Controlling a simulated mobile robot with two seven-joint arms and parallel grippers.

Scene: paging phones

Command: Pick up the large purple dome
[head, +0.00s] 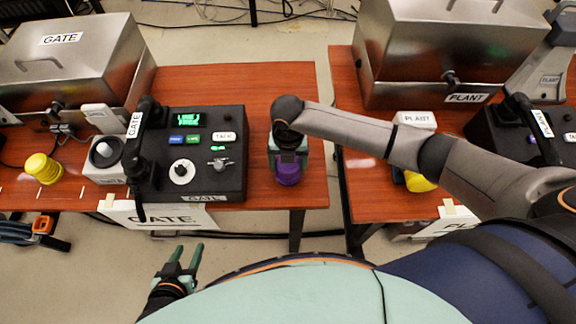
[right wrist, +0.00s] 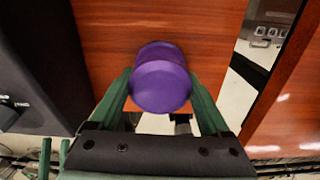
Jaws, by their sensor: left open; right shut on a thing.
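The large purple dome (head: 288,172) is at the right end of the left wooden table, to the right of the black GATE phone console. My right gripper (head: 288,160) reaches down over it and is shut on it. In the right wrist view the purple dome (right wrist: 161,80) sits between the two green fingers (right wrist: 161,95), which touch its sides. I cannot tell whether its underside touches the table. My left gripper (head: 184,262) is open and empty, in front of and below the left table.
The GATE console (head: 195,150) stands close left of the dome. A yellow ribbed object (head: 42,168) lies further left. A gap separates the left table (head: 290,90) from the right table (head: 362,195), which bears the PLANT console and a metal box (head: 450,45).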

